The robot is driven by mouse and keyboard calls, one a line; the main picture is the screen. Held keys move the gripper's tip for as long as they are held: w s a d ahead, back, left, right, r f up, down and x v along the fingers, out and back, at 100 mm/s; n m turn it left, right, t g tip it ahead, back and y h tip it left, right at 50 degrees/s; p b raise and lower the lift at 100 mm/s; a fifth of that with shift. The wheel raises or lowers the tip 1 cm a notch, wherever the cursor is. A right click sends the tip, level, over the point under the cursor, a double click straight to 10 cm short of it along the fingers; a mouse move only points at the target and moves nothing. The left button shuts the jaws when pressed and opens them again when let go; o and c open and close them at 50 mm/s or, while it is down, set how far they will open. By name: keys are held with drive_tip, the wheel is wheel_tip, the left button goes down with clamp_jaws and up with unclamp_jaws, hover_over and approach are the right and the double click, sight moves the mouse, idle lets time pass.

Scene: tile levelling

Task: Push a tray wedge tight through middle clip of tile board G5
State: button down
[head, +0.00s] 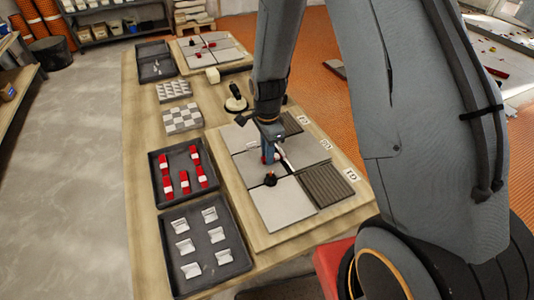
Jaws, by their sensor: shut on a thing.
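The tile board (258,241) lies on the wooden table, with light grey tiles and darker ribbed tiles on it. My gripper (269,157) is down over the middle of this board, at the joint between tiles. It is shut on a small red piece, seemingly a wedge (264,159), mostly hidden by the fingers. The middle clip cannot be made out beneath my gripper, so I cannot tell how far the wedge sits in it. More red wedges (184,182) lie in a dark tray (156,186) left of the board.
A dark tray (168,262) of white clips (183,246) stands at the front left. A dark knob-like piece (270,180) stands on the board close to my gripper. A suction lifter (236,101), tile samples (183,118) and another tile board (232,62) are farther back.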

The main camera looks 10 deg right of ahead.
drive_tip(key=shift+w+d, duration=0.1)
drive_tip(key=shift+d, duration=0.3)
idle(0.7)
drive_tip(key=c, duration=1.6)
unclamp_jaws()
drive_tip(key=shift+r+b, duration=0.95)
drive_tip(key=shift+r, duration=3)
drive_tip(key=s+d+r+n, duration=0.1)
drive_tip(key=s+r+n, duration=0.1)
drive_tip(key=s+n, duration=0.2)
drive_tip(key=s+d+r+n+t+b, duration=0.1)
drive_tip(key=s+d+r+n, duration=0.1)
drive_tip(key=s+n, duration=0.3)
drive_tip(key=s+d+r+n, duration=0.1)
drive_tip(key=s+r+n, duration=0.1)
drive_tip(key=s+n, duration=0.3)
drive_tip(key=shift+s+d+r+n, duration=0.1)
drive_tip(key=shift+s+d+n, duration=0.05)
drive_tip(key=shift+n, duration=0.75)
